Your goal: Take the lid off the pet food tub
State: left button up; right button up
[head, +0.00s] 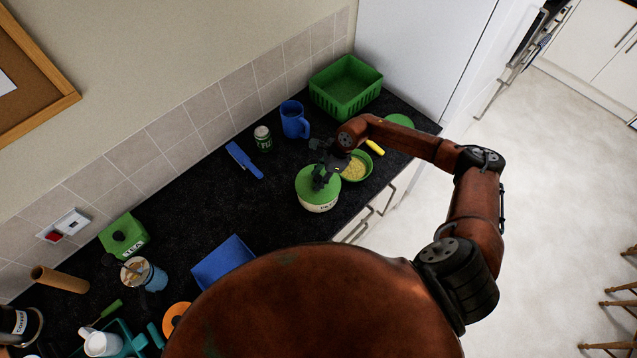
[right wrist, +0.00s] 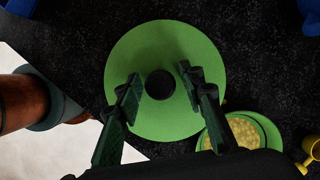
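The pet food tub (head: 319,206) is cream with dark lettering and stands on the dark worktop near its front edge. Its round green lid (head: 306,182) is on it. The lid (right wrist: 165,45) fills the middle of the right wrist view, with a black knob (right wrist: 160,84) at its centre. My right gripper (right wrist: 159,88) is open over the lid, with one finger on each side of the knob and gaps between. In the head view my right gripper (head: 322,180) hides part of the lid and the knob. My left gripper is out of view.
A green bowl of yellowish food (head: 355,168) sits close beside the tub, with a yellow-handled item (head: 375,147) beyond. Worktop left of the tub is clear.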

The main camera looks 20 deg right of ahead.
grip_shut()
jog(key=shift+r, duration=0.15)
